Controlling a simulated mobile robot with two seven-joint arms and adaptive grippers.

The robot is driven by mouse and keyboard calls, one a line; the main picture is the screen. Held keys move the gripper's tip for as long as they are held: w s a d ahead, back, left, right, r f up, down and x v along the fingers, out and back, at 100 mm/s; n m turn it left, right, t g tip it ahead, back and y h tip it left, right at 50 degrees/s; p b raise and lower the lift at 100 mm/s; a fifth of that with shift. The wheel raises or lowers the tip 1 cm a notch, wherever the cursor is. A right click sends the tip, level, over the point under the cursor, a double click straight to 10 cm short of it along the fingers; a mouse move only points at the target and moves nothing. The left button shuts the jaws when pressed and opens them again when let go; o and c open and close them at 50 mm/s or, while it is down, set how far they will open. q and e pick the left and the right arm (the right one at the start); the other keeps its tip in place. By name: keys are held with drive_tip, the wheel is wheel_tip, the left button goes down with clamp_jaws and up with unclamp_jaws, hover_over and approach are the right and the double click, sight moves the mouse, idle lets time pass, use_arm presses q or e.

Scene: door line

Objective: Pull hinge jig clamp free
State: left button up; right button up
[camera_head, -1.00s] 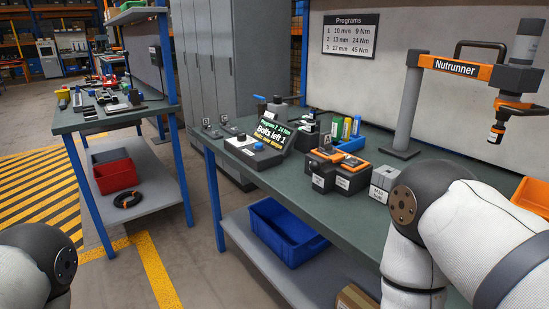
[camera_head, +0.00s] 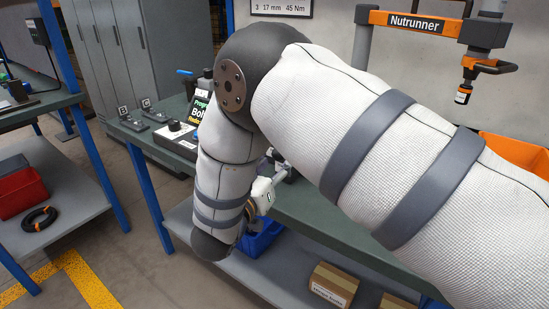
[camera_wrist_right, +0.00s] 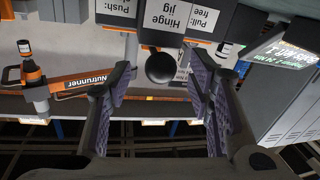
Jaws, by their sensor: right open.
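In the right wrist view the hinge jig clamp is close in front of me, with a white "Hinge jig" label (camera_wrist_right: 168,18) and "Push" and "Pull: free" labels beside it. A round black knob (camera_wrist_right: 160,68) stands out from it. My right gripper (camera_wrist_right: 158,82) is open, with its ribbed pads on either side of the knob; I cannot tell whether either pad touches it. In the head view my right arm hides the jig, and only a small part of the right gripper (camera_head: 284,166) shows beside the wrist. My left gripper is not in view.
The nutrunner (camera_head: 466,85) hangs from its stand at the back right of the green bench (camera_head: 325,215). A control box with a screen (camera_head: 172,140) is partly behind my arm. A blue bin (camera_head: 262,240) and a cardboard box (camera_head: 332,285) are on the lower shelf.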

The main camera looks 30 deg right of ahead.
drive_tip(key=shift+x, duration=1.05)
clamp_jaws()
